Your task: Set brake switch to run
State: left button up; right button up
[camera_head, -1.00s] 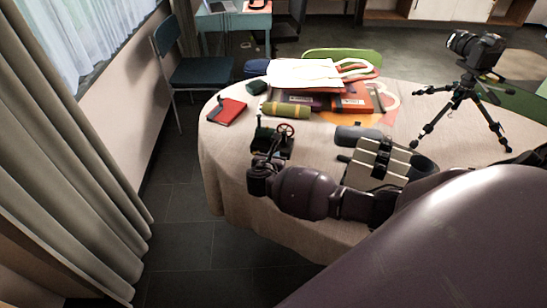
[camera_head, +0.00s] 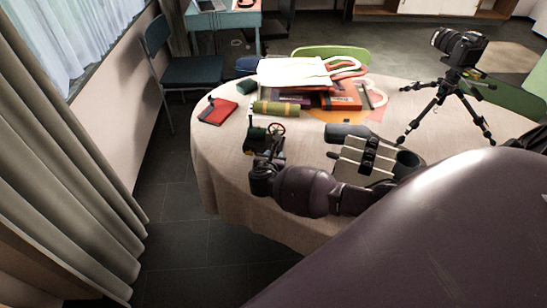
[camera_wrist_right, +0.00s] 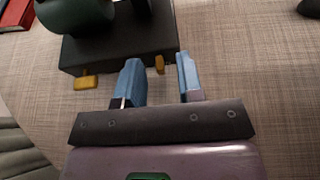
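A small dark machine (camera_head: 263,140) with a spoked wheel stands on the cloth-covered table (camera_head: 222,160), near its left front edge. In the right wrist view, its black base (camera_wrist_right: 118,48) and dark green rounded body (camera_wrist_right: 78,14) show at the top. One yellow tab (camera_wrist_right: 87,82) sticks out at the base's left, and a smaller yellow tab (camera_wrist_right: 160,64) sticks out at its right. I cannot read which is the brake switch. My right gripper (camera_wrist_right: 158,72) is open, its blue fingers either side of the smaller tab, with visible gaps. My left gripper is not in view.
A red notebook (camera_head: 217,111), a green-yellow cylinder (camera_head: 280,108) and stacked books and papers lie behind the machine. A camera on a tripod (camera_head: 452,85) stands at the right. A pale strapped object (camera_head: 362,160) lies close to my right forearm.

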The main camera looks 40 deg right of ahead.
jog(key=shift+a, duration=0.1)
jog(key=shift+s+a+r, duration=0.2)
jog(key=p+v, duration=0.2)
jog(key=v, duration=0.7)
jog(key=shift+s+a+r, duration=0.2)
jog(key=shift+s+a, duration=0.1)
jog(key=shift+s, duration=0.05)
jog(key=shift+m, duration=0.3)
